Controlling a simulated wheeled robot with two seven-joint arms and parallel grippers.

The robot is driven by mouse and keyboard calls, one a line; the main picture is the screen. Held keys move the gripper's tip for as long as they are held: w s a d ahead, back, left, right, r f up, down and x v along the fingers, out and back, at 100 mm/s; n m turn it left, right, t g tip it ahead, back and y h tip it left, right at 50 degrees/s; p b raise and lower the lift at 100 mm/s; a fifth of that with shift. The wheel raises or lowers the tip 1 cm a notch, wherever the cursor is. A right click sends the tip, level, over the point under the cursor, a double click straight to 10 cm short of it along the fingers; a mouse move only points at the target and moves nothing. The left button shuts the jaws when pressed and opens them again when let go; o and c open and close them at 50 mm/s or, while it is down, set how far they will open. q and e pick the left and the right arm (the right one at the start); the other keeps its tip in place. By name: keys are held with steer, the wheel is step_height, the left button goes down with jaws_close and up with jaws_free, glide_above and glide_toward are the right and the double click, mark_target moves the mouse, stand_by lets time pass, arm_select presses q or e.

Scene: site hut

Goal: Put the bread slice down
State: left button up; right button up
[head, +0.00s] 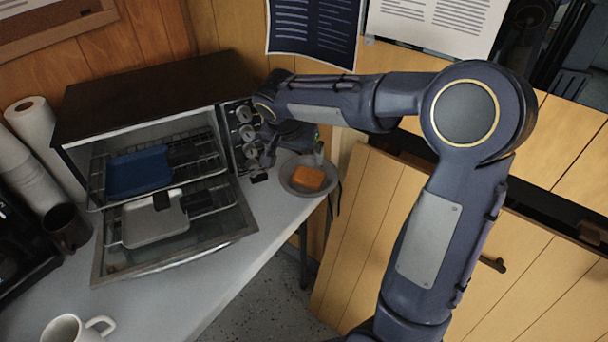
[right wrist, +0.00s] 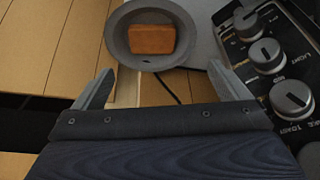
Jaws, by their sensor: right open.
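The bread slice (head: 308,178), an orange-brown square piece, lies in a round grey dish (head: 290,187) at the right end of the counter, beside the toaster oven. In the right wrist view the bread slice (right wrist: 152,39) rests inside the dish (right wrist: 118,45), beyond the fingertips. My right gripper (head: 289,165) is open and empty by the dish and the oven's knobs. In the right wrist view its fingers (right wrist: 163,83) are spread wide, with nothing between them and apart from the bread. My left gripper is in neither view.
A dark mug (head: 66,228), white mug (head: 75,328) and paper rolls (head: 40,140) stand left. The front counter is clear.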

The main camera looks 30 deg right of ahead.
steer(key=s+a+n+t+y, duration=0.1)
steer(key=s+a+n+y, duration=0.2)
steer(key=s, duration=0.9)
steer(key=s+a+n+t+y, duration=0.1)
steer(key=s+a+n+y, duration=0.3)
steer(key=s, duration=0.9)
steer(key=shift+s+a+n+t, duration=0.25)
steer(key=shift+a+n+t, duration=0.05)
steer(key=shift+a+n, duration=0.25)
step_height(320, 180, up, 10)
steer(key=p, duration=0.9)
steer(key=shift+p, duration=0.4)
